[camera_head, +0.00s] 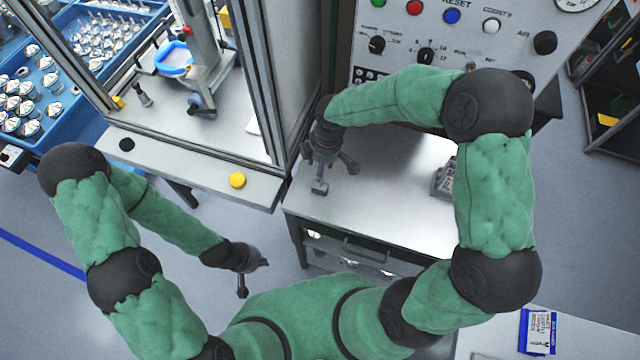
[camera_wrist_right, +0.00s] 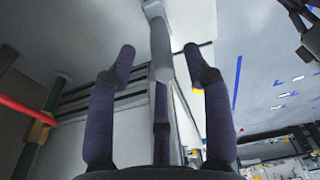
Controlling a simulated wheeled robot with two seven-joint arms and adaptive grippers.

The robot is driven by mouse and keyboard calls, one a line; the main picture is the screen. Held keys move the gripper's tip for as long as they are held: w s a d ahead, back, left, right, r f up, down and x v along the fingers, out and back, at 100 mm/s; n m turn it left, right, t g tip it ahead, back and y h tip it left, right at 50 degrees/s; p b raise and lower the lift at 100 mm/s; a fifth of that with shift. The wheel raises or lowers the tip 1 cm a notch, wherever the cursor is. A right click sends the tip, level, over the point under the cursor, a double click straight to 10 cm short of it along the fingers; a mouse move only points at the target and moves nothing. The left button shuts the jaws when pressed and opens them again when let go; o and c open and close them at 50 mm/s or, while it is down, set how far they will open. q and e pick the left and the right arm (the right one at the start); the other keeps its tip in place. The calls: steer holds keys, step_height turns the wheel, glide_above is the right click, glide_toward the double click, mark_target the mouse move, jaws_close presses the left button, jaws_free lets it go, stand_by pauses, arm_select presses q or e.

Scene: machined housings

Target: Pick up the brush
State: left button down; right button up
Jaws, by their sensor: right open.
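My right gripper (camera_head: 325,170) reaches down over the light worktop, with its dark fingers spread apart. In the right wrist view, the open fingers (camera_wrist_right: 160,75) stand on both sides of a pale grey, narrow object that looks like the brush (camera_wrist_right: 158,35). In the head view, a small grey block-like end, probably of the brush (camera_head: 319,187), shows just below the fingers. The rest is hidden by the gripper, and I cannot tell if they touch. My left gripper (camera_head: 254,277) hangs over the floor, left of the cabinet, fingers apart and empty.
A control panel (camera_head: 400,62) with knobs and buttons stands behind the worktop (camera_head: 385,190). A grey labelled object (camera_head: 444,180) sits at the worktop's right, partly behind my arm. A framed machine with a ledge (camera_head: 195,172) stands left. A blue bin (camera_head: 88,120) holds metal parts.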

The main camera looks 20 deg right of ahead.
mark_target(317, 184)
steer(key=f, duration=0.5)
steer(key=shift+s+a, duration=0.1)
steer(key=shift+a, duration=0.2)
steer(key=shift+r, duration=0.1)
steer(key=shift+c, duration=0.3)
jaws_close()
